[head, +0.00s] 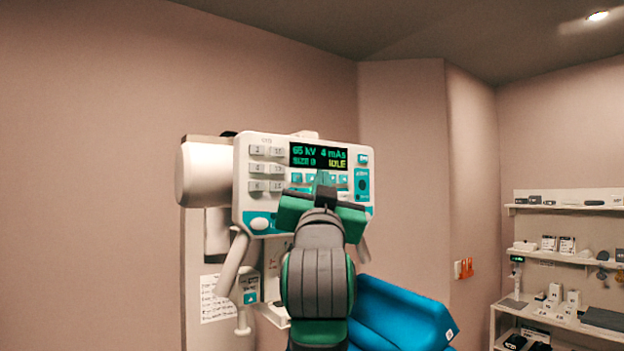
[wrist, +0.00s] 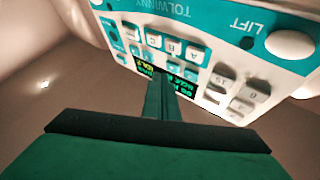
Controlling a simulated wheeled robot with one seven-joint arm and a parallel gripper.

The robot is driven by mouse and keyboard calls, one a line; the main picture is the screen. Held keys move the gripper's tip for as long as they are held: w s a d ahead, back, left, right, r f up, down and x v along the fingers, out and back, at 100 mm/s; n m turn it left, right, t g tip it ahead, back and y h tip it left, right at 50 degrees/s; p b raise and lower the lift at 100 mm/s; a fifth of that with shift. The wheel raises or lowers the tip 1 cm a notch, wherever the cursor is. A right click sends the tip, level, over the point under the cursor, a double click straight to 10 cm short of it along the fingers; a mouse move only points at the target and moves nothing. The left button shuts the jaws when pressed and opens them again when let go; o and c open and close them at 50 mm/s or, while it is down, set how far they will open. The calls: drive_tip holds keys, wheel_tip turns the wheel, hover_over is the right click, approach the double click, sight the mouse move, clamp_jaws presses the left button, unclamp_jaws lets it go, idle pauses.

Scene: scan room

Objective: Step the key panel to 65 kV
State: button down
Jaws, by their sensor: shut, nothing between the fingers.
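The key panel (head: 250,175) is a white unit with teal trim, in the middle of the head view. Its display (head: 319,156) reads "65 kV 4 mAs" in green, with "IDLE" in yellow below. Grey keys stand in columns left of the display, and teal keys sit beneath it. My gripper (head: 322,182) is shut and empty, with its fingertips in front of the panel just below the display. In the wrist view the panel (wrist: 215,45) appears upside down, and my shut fingers (wrist: 161,95) overlap the display (wrist: 180,80). I cannot tell whether the fingertips touch a key.
A blue padded seat (head: 395,315) stands below and right of the panel. Grey handles (head: 233,262) hang under the panel. A printed sheet (head: 216,300) is on the column. Shelves (head: 560,255) with small items stand at the far right. The wall left is bare.

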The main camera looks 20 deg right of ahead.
drive_tip(key=s, duration=0.1)
drive_tip(key=s+d, duration=0.1)
drive_tip(key=s, duration=0.2)
drive_tip(key=shift+s+d, duration=0.35)
drive_tip(key=shift+d, duration=0.05)
idle(0.8)
